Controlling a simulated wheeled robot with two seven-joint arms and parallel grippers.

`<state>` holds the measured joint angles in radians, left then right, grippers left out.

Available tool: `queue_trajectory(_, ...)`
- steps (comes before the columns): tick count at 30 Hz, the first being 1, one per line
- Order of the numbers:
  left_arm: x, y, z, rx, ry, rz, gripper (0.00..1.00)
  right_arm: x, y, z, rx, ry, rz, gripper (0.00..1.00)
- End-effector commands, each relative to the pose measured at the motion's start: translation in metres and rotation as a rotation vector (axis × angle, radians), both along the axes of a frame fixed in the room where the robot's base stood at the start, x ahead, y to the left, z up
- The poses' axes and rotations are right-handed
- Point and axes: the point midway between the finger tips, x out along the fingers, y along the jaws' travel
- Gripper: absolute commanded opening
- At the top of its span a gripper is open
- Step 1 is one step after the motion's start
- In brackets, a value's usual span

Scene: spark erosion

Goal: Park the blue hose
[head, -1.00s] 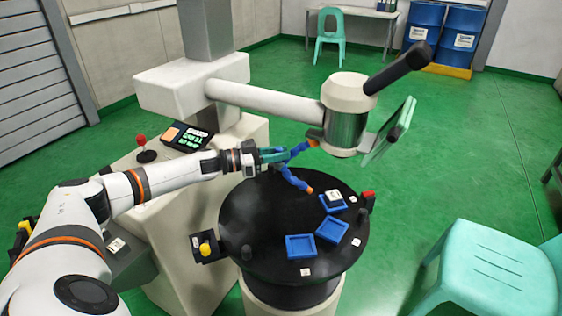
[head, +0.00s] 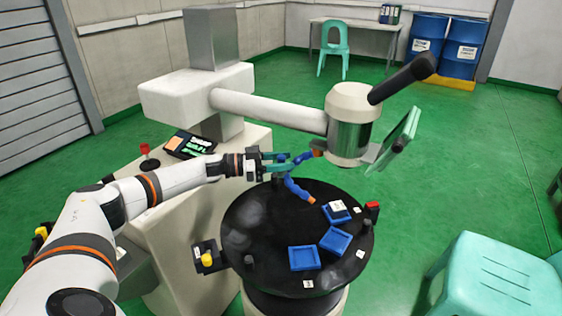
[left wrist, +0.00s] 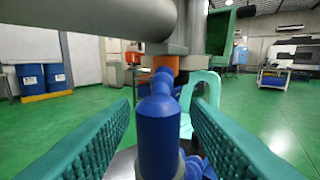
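The blue hose (head: 296,187) is jointed, with an orange mount (head: 318,153) under the machine's head and an orange tip (head: 311,199) pointing down right over the black round table. It bends sharply near my left gripper (head: 284,163). The teal fingers are open at this bend. In the left wrist view the blue hose (left wrist: 158,135) runs away from me between the fingers (left wrist: 155,125), with a visible gap on each side. Its orange mount (left wrist: 165,63) shows beyond. The lower part of the hose is partly hidden behind the nearer part. My right gripper is not in view.
The machine's white head (head: 350,110) and horizontal arm (head: 270,112) are above and behind my gripper.

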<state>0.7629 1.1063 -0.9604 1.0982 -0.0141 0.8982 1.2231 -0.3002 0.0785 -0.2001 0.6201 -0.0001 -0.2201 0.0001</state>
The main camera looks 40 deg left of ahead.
Motion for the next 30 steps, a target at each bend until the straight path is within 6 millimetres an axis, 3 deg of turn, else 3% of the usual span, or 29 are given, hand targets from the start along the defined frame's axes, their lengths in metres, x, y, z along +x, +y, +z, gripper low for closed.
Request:
queue_trajectory(10, -0.007, 0.008, -0.002, 0.003, 0.003, 0.004, 0.42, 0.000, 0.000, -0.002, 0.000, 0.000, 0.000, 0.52)
queue_trajectory(21, -0.059, 0.060, -0.003, 0.005, 0.004, 0.003, 0.42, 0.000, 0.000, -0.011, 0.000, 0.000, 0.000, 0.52)
queue_trajectory(30, -0.084, 0.084, -0.001, 0.001, 0.001, 0.001, 0.42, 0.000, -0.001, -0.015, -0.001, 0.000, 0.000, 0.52)
